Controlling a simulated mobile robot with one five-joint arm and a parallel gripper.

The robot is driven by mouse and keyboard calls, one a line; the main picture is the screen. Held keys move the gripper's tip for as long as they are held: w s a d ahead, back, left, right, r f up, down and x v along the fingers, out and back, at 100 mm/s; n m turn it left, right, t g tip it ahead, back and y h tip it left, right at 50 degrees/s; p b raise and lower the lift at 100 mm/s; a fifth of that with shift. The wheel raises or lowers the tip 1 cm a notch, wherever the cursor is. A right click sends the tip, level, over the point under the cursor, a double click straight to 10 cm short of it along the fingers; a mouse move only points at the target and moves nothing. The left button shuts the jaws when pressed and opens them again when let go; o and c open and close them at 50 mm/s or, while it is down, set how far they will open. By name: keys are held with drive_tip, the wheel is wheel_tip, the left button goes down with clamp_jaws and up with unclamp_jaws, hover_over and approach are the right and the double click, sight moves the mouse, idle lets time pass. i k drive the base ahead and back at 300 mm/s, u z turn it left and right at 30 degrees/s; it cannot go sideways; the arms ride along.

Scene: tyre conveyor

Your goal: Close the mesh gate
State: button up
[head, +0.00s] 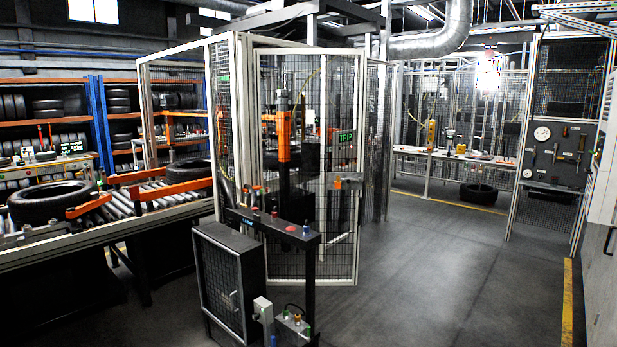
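The mesh gate (292,75) is a tall, pale-framed panel of dark wire mesh at the front of the machine cage, near the middle of the head view. It seems to stand at an angle to the cage frame, its right edge apart from the posts behind. I cannot tell how wide the gap is. A small orange-red fitting (338,183) sits on a plate near the gate's right side. The gate's lower left part is hidden behind a black control stand. My gripper is not in view.
The black control stand (303,237) with coloured buttons and a mesh-fronted box (218,272) stand before the gate. A roller conveyor (125,208) with tyres (52,201) is at the left. Grey floor (440,270) is clear to the right, up to the tool board (558,158).

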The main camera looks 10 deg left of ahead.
sight(357, 186)
drive_tip(key=k, duration=0.65)
drive_tip(key=z, duration=0.4)
drive_tip(key=i, duration=3.2)
drive_tip(key=u, duration=1.3)
drive_tip(key=i, duration=1.3)
drive_tip(key=u, duration=0.75)
